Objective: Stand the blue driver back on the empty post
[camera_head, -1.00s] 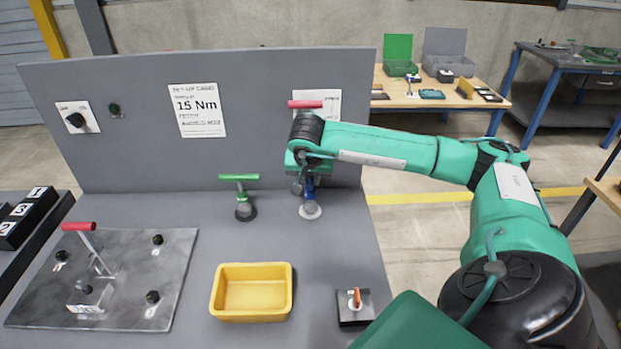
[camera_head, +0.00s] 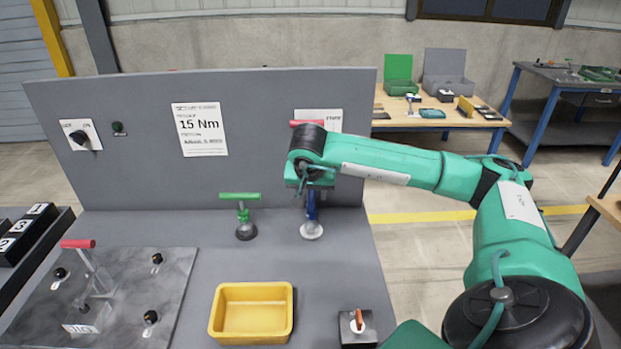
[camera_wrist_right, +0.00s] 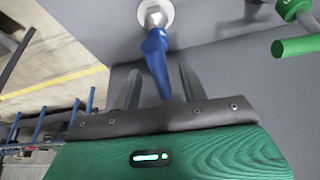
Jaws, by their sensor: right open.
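The blue driver (camera_head: 311,206) stands upright on a post with a pale round base (camera_head: 312,231), near the back right of the grey bench. In the right wrist view the blue driver (camera_wrist_right: 157,60) shows its handle bar between the two fingers, with a gap on both sides. My right gripper (camera_wrist_right: 162,88) is open around the handle, and no finger visibly presses on it. In the head view the right gripper (camera_head: 310,186) is partly hidden by its own wrist, just above the driver. My left gripper is not in view.
A green T-handled driver (camera_head: 240,208) stands to the left. A yellow tray (camera_head: 252,333) and a small block with an orange lever (camera_head: 357,322) lie in front. A red-handled tool (camera_head: 78,244) leans over the metal plate (camera_head: 175,285). The grey panel (camera_head: 270,130) rises close behind.

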